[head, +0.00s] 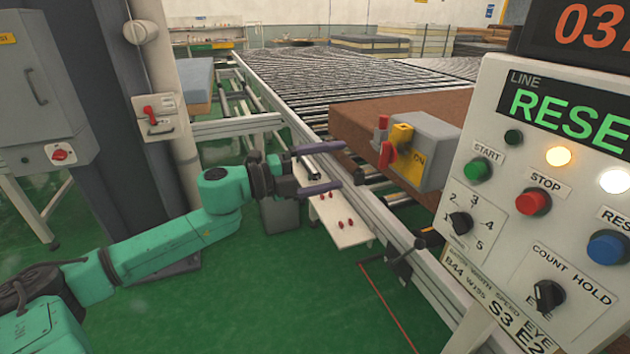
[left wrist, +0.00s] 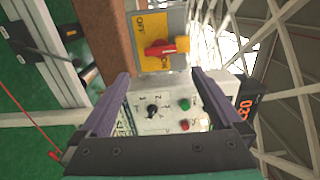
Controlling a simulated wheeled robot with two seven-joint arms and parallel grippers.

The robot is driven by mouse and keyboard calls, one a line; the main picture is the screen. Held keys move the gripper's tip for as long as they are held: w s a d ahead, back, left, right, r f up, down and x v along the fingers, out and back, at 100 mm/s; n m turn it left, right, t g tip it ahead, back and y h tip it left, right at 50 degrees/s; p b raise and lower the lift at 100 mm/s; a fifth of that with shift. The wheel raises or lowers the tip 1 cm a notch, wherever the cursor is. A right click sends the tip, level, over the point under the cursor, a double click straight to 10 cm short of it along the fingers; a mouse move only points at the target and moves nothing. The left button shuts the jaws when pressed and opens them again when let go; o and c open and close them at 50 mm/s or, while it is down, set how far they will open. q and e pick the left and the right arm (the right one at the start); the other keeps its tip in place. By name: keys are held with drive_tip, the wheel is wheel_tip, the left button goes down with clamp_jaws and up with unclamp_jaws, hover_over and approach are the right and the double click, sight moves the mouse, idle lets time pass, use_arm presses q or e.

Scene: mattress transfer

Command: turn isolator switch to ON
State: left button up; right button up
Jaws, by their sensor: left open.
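The isolator switch is a grey box (head: 428,140) with a yellow plate and a red handle (head: 388,156), mounted beside the conveyor. The plate reads ON on its right in the head view. In the left wrist view the red handle (left wrist: 160,49) lies crosswise on the yellow plate (left wrist: 150,62), with OFF lettered nearby. My left gripper (head: 335,166) is open and empty, left of the switch and apart from it, its fingers pointing toward it. In the left wrist view the handle shows beyond the gap between the fingertips (left wrist: 160,76). My right gripper is not in view.
A control panel (head: 515,190) with buttons and knobs stands close at the right. A brown mattress block (head: 350,118) lies behind the switch on the roller conveyor (head: 310,75). Green floor is open below.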

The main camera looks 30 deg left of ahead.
use_arm(q)
drive_tip(key=v, duration=0.3)
drive_tip(key=shift+s+a, duration=0.1)
drive_tip(key=shift+s, duration=0.1)
idle(0.3)
